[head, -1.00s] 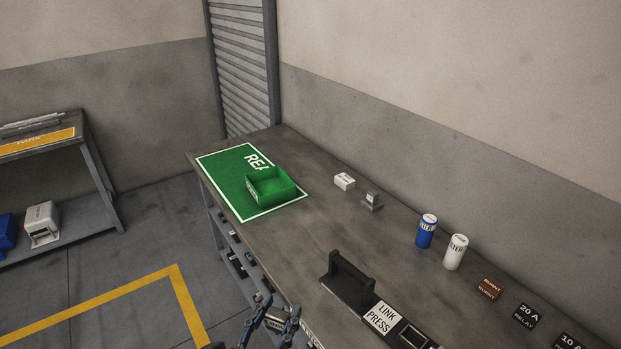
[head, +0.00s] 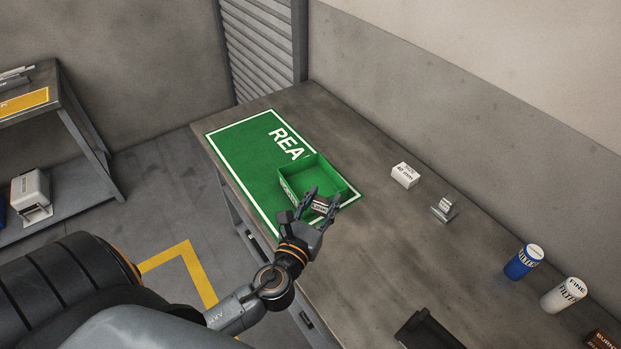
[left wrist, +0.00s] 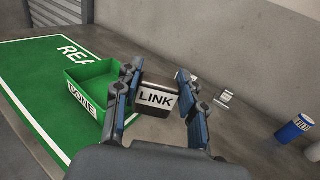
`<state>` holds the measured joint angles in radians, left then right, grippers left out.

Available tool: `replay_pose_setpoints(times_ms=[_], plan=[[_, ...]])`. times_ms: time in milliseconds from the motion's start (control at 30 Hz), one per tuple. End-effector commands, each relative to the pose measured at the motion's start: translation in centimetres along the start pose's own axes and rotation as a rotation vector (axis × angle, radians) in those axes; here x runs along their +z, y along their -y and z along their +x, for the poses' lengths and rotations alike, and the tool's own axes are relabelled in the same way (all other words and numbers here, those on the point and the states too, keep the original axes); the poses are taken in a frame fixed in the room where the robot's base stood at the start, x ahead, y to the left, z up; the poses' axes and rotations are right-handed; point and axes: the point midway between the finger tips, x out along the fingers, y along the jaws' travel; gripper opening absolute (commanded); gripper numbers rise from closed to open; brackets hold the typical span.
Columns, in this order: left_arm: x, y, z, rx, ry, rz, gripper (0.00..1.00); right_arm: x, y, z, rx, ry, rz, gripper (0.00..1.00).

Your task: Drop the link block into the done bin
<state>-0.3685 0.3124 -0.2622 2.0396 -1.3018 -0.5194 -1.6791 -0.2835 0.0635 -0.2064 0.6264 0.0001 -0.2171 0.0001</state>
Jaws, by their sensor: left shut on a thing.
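The link block (left wrist: 156,99), a small dark block with a white "LINK" label, is between the fingers of my left gripper (left wrist: 158,105) in the left wrist view. In the head view my left gripper (head: 318,207) is shut on the block (head: 320,207), partly hidden by the fingers. The done bin (head: 309,178) is an open green box, empty inside as far as I see. It also shows in the left wrist view (left wrist: 83,107), with a "DONE" label on its front. The gripper is at the bin's near side, its fingers overlapping the bin's front edge in the head view. My right gripper is not in view.
The bin stands on a green mat (head: 238,142) at the bench's far end. A white box (head: 405,174), a grey metal piece (head: 445,208), a blue filter (head: 523,262) and a white filter (head: 563,295) stand to the right. A black fixture (head: 428,331) is at the bottom right.

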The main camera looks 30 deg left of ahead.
Motion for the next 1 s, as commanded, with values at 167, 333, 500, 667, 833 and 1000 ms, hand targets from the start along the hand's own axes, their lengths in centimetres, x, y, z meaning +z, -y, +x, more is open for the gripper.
replay_pose_setpoints(times_ms=[167, 333, 500, 667, 833, 1000], plan=[[-0.3, -4.8, 8.2, 0.144, 0.010, 0.000, 0.00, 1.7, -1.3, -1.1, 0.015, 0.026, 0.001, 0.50], [0.2, -8.7, 12.9, 0.251, 0.016, -0.014, 0.00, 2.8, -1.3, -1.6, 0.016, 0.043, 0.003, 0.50], [0.6, -10.6, 14.9, 0.304, 0.018, -0.026, 0.00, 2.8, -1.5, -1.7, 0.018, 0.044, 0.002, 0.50], [0.0, -10.9, 15.2, 0.313, 0.018, -0.028, 0.00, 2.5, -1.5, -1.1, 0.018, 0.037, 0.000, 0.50], [-1.7, -10.8, 15.2, 0.313, 0.018, -0.028, 0.00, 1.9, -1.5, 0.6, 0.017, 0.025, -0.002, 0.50], [-3.8, -10.8, 15.3, 0.312, 0.018, -0.027, 0.00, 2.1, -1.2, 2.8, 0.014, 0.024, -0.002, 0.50]])
